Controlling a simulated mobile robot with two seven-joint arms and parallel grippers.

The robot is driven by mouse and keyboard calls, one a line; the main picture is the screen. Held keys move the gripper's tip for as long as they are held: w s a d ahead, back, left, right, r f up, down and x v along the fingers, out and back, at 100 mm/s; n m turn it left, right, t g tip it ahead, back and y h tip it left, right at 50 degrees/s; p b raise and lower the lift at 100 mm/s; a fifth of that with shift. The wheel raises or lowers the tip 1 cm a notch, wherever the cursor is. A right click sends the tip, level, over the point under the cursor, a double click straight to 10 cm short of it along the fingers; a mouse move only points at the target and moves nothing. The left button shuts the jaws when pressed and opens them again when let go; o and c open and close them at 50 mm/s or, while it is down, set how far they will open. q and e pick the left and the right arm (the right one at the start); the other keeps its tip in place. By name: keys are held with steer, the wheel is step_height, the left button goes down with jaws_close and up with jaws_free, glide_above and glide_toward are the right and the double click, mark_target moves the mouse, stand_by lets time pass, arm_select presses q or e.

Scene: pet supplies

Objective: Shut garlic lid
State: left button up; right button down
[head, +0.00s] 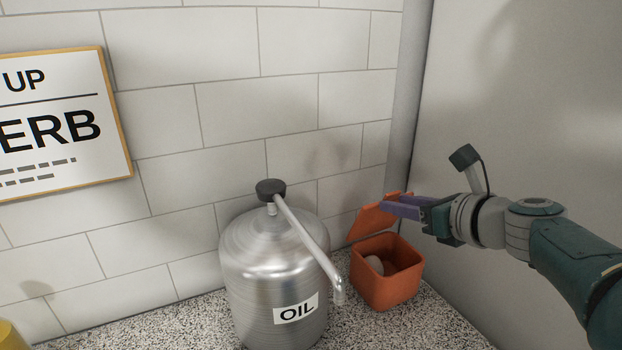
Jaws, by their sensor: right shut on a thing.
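The garlic box (385,287) is a square orange-red container on the speckled counter, right of the oil can. Its lid (372,222) is up, tilted open at the back left of the box. A pale round thing (374,264), likely garlic, shows inside. My right gripper (398,207) reaches in from the right above the box, its purple fingers at the upper right part of the lid and shut on it. The exact contact behind the fingers is hard to see. My left gripper is out of view.
A metal oil can (265,270) with a long spout (312,243) stands close on the left of the box. A tiled wall (240,110) is behind, and a smooth grey panel (520,80) rises on the right. A framed sign (60,130) hangs on the left.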

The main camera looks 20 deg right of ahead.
steer(key=shift+s+d+f, duration=0.1)
steer(key=shift+s+f, duration=0.3)
steer(key=shift+f, duration=0.2)
steer(key=c, duration=0.7)
jaws_free()
steer(key=shift+o, duration=1.1)
steer(key=shift+r, duration=0.2)
steer(key=shift+w, duration=0.1)
steer(key=p+v, duration=0.4)
steer(key=v, duration=0.6)
